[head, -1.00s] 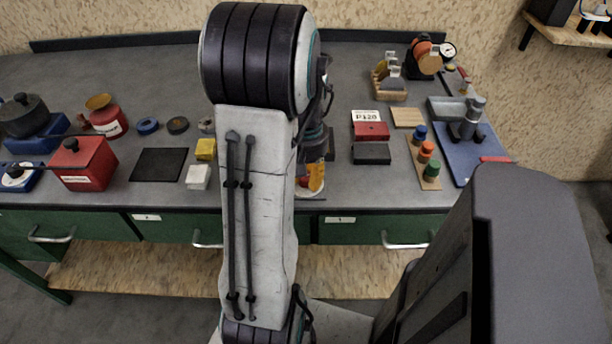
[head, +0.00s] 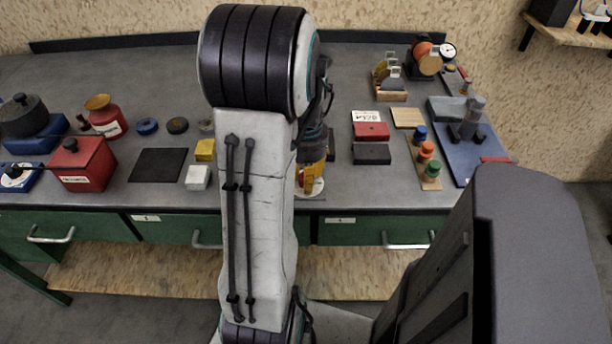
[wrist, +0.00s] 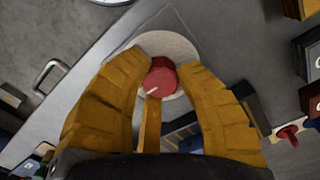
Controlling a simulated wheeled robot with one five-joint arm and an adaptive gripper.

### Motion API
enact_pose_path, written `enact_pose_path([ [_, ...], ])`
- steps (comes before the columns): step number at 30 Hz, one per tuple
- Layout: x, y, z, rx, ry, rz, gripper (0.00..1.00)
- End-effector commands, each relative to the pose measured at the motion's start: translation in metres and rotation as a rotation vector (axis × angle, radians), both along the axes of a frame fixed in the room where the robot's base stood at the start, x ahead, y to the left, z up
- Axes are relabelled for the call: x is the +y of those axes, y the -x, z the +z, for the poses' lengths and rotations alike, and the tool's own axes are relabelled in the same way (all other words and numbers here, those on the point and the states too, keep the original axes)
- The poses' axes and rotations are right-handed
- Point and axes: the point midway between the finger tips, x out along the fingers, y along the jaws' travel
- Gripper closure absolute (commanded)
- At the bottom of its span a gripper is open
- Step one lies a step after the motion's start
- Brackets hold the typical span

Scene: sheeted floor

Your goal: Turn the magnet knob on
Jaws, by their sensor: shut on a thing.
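The magnet knob (wrist: 161,77) is a red round knob with a pale pointer line. It sits on a cream disc (wrist: 165,45) on a grey plate in the wrist view. The pointer line aims to the lower left there. My gripper (wrist: 163,72) has its yellow fingers on both sides of the knob, shut on it. In the head view my gripper (head: 312,180) is low over the bench's front edge, and the pale disc (head: 319,187) shows beside it. My arm hides part of the knob. Any on or off marks are too small to read.
A black block (head: 371,154) and a red box (head: 371,131) stand right of my gripper. A wooden strip (head: 430,184) with coloured knobs lies farther right. White (head: 197,178) and yellow (head: 205,149) blocks stand left of my arm. Drawer handles (head: 405,244) stick out below the bench edge.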

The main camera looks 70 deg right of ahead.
Motion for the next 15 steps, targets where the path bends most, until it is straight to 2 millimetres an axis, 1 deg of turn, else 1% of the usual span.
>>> enact_pose_path([
  [1,0.0022,0.0003,-0.002,0.001,-0.008,-0.004,1.0],
  [11,0.0022,0.0003,-0.002,0.001,-0.008,-0.005,1.0],
  [12,0.0022,0.0003,-0.002,0.001,-0.008,-0.005,0.68],
  [15,0.0017,0.0003,-0.0017,0.001,-0.007,-0.005,0.59],
])
